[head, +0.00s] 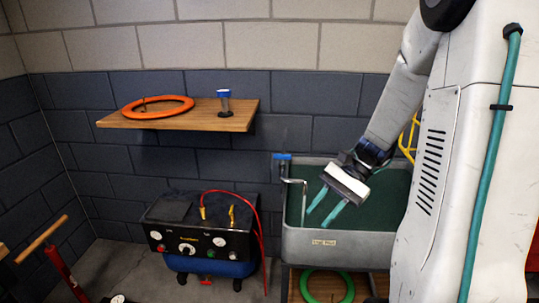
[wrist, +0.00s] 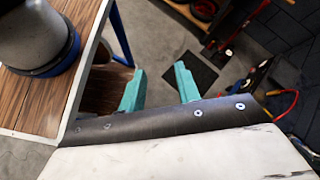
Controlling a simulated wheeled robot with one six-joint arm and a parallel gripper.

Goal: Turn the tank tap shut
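The tank (head: 330,247) is a grey tub with a dark green inside, at the right of the head view. Its tap has a blue handle (head: 282,156) on top of a bent metal pipe (head: 303,187) at the tank's left side. My gripper (head: 318,217) has teal fingers pointing down and left, in front of the tank's inside in the picture, to the right of and below the blue handle. It is apart from the handle. In the wrist view my gripper (wrist: 160,68) shows its two fingers spread with nothing between them. The tap cannot be made out there.
A compressor (head: 200,235) with a red hose (head: 262,235) stands on the floor left of the tank. A wooden shelf (head: 185,118) above it holds an orange ring (head: 155,107) and a small blue-topped container (head: 224,103). A green ring (head: 327,288) is below the tank.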

